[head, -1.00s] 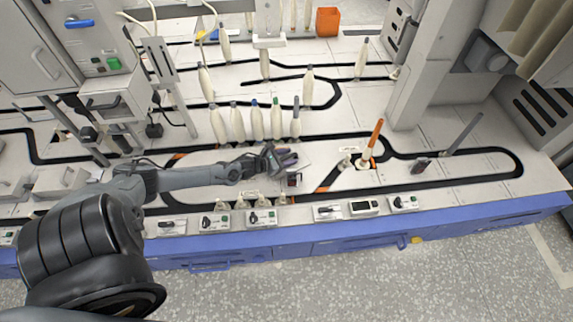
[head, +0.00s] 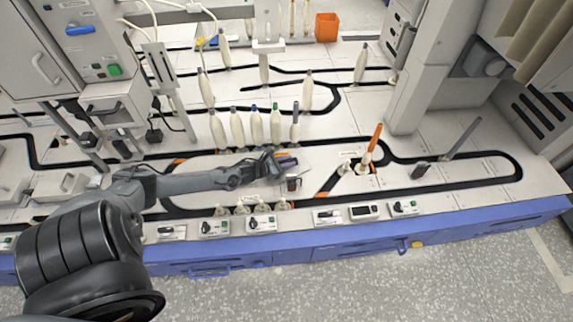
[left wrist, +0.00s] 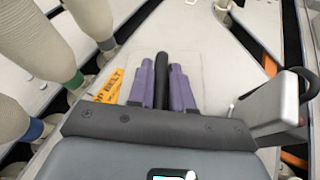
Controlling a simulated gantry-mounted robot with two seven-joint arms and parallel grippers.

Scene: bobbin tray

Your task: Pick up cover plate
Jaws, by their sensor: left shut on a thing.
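The cover plate (left wrist: 193,60) looks like a clear, pale sheet with a black bar-shaped handle (left wrist: 159,78) in the left wrist view. My left gripper (left wrist: 162,82) has its purple finger pads on both sides of this black handle and is shut on it. In the head view my left gripper (head: 286,162) is low over the middle of the bench, in front of the row of bobbins. The plate's outline is hard to make out there, and I cannot tell whether it is off the surface. My right gripper is not in view.
Several cream bobbins (head: 256,124) stand in a row just behind the gripper. An orange belt label (left wrist: 109,86) lies beside the plate. A small dark-faced box (head: 293,184) is close in front.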

